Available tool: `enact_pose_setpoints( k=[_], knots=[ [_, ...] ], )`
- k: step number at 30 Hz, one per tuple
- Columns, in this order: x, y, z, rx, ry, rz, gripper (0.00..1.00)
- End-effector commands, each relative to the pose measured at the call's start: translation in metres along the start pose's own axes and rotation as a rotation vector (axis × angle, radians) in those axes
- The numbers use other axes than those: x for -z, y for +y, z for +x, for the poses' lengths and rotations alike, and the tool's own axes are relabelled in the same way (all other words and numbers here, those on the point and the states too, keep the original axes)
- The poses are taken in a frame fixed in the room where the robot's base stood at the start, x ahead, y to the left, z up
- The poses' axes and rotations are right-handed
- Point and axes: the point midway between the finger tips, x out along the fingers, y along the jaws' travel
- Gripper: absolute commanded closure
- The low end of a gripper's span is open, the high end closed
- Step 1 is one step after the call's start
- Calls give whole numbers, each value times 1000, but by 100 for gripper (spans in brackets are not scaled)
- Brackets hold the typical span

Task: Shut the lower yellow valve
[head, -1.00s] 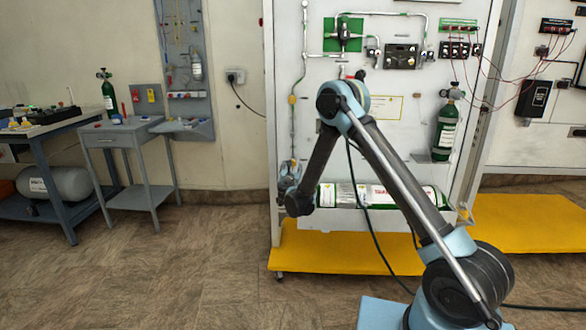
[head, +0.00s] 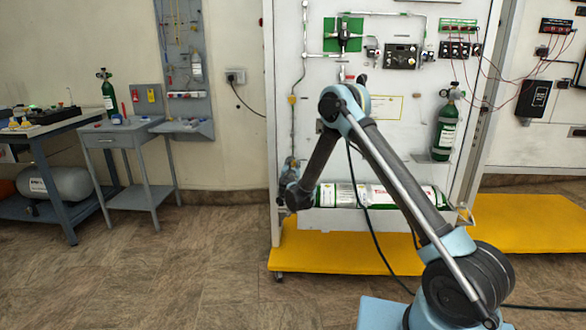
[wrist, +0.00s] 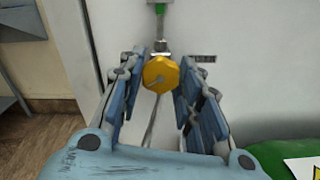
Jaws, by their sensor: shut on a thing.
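The lower yellow valve (wrist: 160,75) shows in the wrist view as a rounded yellow knob on a pipe against the white panel. My gripper (wrist: 162,82) has one finger pad on each side of the knob and is shut on it. In the head view, my gripper (head: 290,170) is at the panel's lower left, at the bottom of the vertical pipe, and the valve is hidden there behind my arm. The angle of the valve's stem is too small to tell.
The white trainer panel (head: 420,95) stands on a yellow base (head: 345,257). A green and white cylinder (head: 340,195) lies low, just right of my gripper. A grey table (head: 122,137) stands to the left, with clear floor between.

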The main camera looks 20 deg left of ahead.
Motion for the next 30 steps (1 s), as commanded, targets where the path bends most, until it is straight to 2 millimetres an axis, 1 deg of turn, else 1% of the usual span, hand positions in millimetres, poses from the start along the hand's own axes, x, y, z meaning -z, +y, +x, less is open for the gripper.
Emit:
enact_pose_setpoints(
  k=[5, 11, 24, 30],
  knots=[
    [0, -1, 0, 2, 0, 15, 92],
    [0, -1, 0, 2, 0, 93, 92],
    [0, -2, 0, 3, -1, 389, 92],
    [0, -2, 0, 4, -1, 482, 92]
  ],
)
